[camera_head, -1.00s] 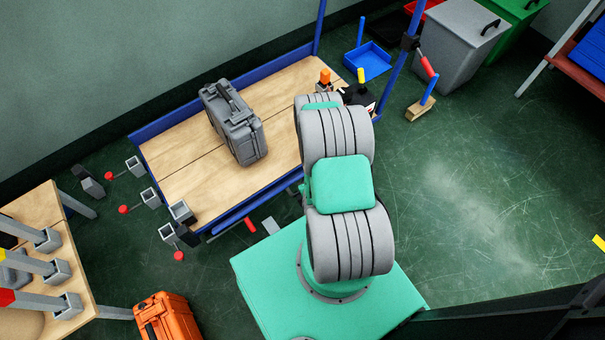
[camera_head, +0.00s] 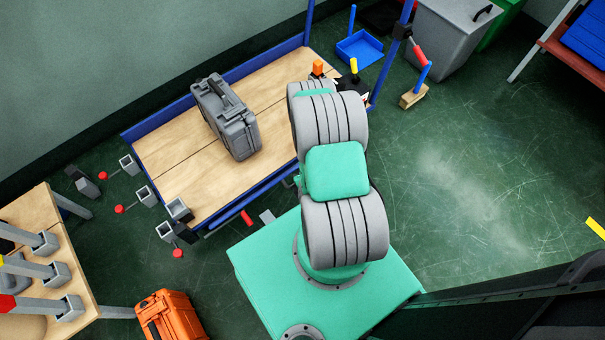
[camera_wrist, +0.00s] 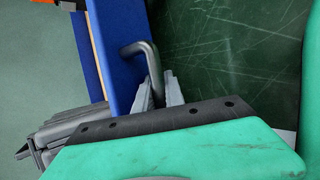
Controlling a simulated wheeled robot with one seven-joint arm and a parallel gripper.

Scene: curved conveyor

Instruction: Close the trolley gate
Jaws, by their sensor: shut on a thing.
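The trolley has a wooden deck with blue edges (camera_head: 160,123) and blue posts (camera_head: 386,62) in the head view. A grey case (camera_head: 228,115) lies on its deck. In the wrist view, a blue panel (camera_wrist: 118,72) carries a bent grey handle (camera_wrist: 138,47). My gripper (camera_wrist: 163,90) is shut on this handle, with a finger on each side of its lower end. Part of the grey case (camera_wrist: 65,130) shows at the lower left there. My arm hides the gripper and the trolley's near right part in the head view.
An orange case (camera_head: 168,316) and a wooden table (camera_head: 35,222) stand at the lower left. A brush (camera_head: 414,92), a blue dustpan (camera_head: 360,47) and a grey bin (camera_head: 443,35) are beyond the trolley.

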